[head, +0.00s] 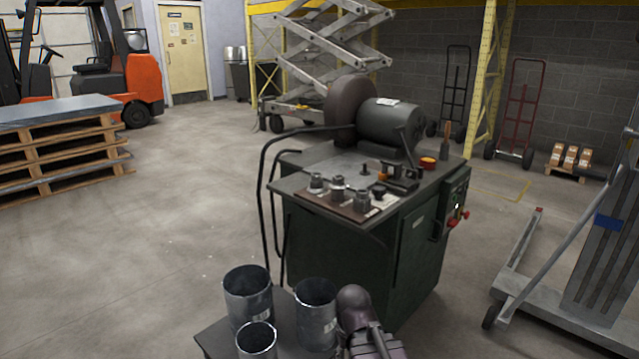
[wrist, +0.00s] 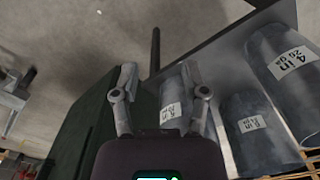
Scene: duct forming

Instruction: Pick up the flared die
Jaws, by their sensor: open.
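Several small metal dies stand on a brown mat (head: 327,203) on top of the green machine (head: 335,250) in the head view. One is at the left (head: 316,181), one in the middle with a wide base (head: 338,189), and one at the front right (head: 362,201). A darker, low one (head: 379,193) sits beside them. I cannot tell for sure which is the flared die. My gripper (wrist: 164,88) is open and empty in the wrist view, away from the dies, which do not show there. Part of my arm shows at the bottom of the head view.
Several grey duct cylinders (head: 248,296) stand on a small dark table (head: 215,343) near my arm. In the wrist view, a finger overlaps the nearest cylinder (wrist: 172,100); contact is unclear. The machine also carries a motor (head: 388,122) and a toggle clamp (head: 402,175).

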